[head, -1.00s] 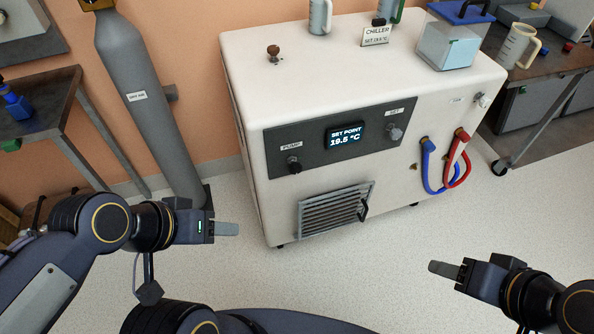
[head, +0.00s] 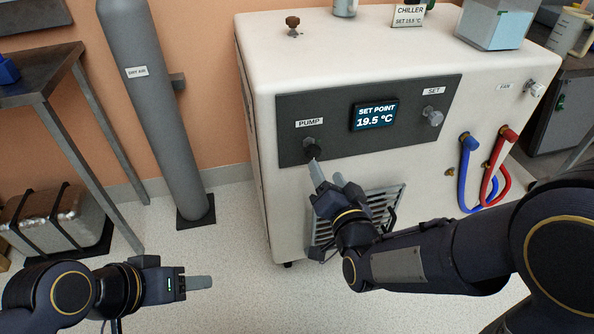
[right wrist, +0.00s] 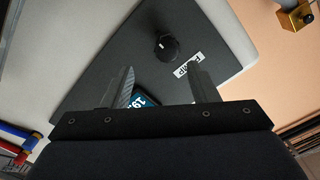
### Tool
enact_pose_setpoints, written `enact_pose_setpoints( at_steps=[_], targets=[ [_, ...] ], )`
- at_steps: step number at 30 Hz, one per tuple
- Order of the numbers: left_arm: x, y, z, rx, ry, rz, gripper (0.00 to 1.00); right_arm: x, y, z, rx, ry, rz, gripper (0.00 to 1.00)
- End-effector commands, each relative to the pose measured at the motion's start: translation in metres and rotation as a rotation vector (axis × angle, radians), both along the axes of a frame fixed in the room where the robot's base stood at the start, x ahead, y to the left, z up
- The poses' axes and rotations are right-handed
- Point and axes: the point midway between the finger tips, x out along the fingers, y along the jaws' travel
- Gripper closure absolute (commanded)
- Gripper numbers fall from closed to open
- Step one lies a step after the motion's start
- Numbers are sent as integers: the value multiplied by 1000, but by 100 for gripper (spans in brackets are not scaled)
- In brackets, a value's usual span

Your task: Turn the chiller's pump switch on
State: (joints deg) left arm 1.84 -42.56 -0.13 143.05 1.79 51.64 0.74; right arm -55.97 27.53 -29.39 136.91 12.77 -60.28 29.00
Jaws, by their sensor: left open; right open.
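The white chiller (head: 350,60) stands against the wall with a dark front panel. Its black pump switch (head: 312,146) is a knob below the PUMP label, left of the SET POINT display (head: 375,115) reading 19.5 °C. In the right wrist view the pump switch (right wrist: 167,47) lies ahead of the fingertips, centred between them and apart from them. My right gripper (head: 326,172) is open, just below and in front of the switch; it also shows in the right wrist view (right wrist: 160,85). My left gripper (head: 200,283) is at the lower left, away from the chiller, its finger gap not clear.
A SET knob (head: 433,116) sits at the panel's right. Blue and red hoses (head: 490,185) hang from the chiller's right side. A grey gas cylinder (head: 150,100) and a metal table (head: 45,75) stand left. Floor between cylinder and chiller is clear.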

Motion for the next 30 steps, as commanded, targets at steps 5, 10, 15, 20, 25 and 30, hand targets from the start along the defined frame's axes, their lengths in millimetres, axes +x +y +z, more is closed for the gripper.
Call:
enact_pose_setpoints(
  at_steps=[5, 10, 15, 20, 25, 30],
  targets=[
    [0, 0, -7, 0, -1, 0, 47, 5, 10, -1, 2, -54, 4, 46],
    [0, 0, -11, 0, -1, 0, 47, 30, 17, -1, 1, -54, 2, 46],
    [0, 0, -15, 0, -1, 0, 47, 55, 25, -1, 0, -53, 4, 46],
    [0, 0, -17, 0, 0, 0, 47, 69, 30, 0, 2, -51, 4, 46],
    [0, 0, -18, 0, 0, 0, 47, 73, 31, 0, 3, -50, 3, 46],
    [0, 0, -17, 0, 0, 0, 47, 73, 31, 0, 2, -50, 4, 48]
  ],
)
